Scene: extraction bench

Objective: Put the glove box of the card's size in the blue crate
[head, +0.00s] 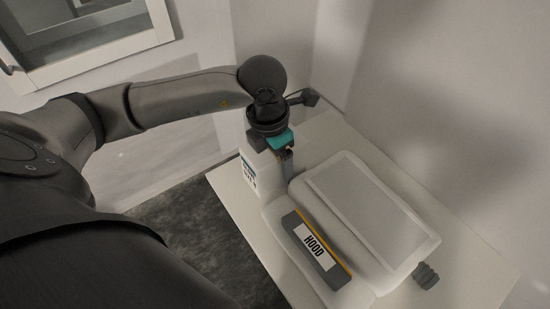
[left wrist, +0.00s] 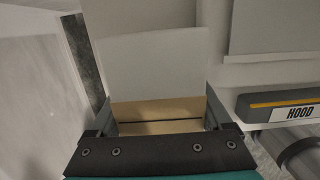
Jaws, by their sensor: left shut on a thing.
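My left gripper (head: 274,152) points down beside the hood unit at the middle of the head view. It is shut on a white box (head: 249,178) with a teal band and dark lettering, which is too small to read. In the left wrist view the box (left wrist: 155,62) lies between the two fingers of the left gripper (left wrist: 158,112), with a pale grey panel and a brown cardboard part showing. I cannot tell if the box touches the surface below. The blue crate and the card are not in view. My right gripper is not in view.
A white unit (head: 365,205) with a grey panel and a dark "HOOD" sign (head: 312,250) stands right of the gripper on a pale bench top (head: 232,200). Walls close in behind and to the right. A dark floor area (head: 190,225) lies at lower left.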

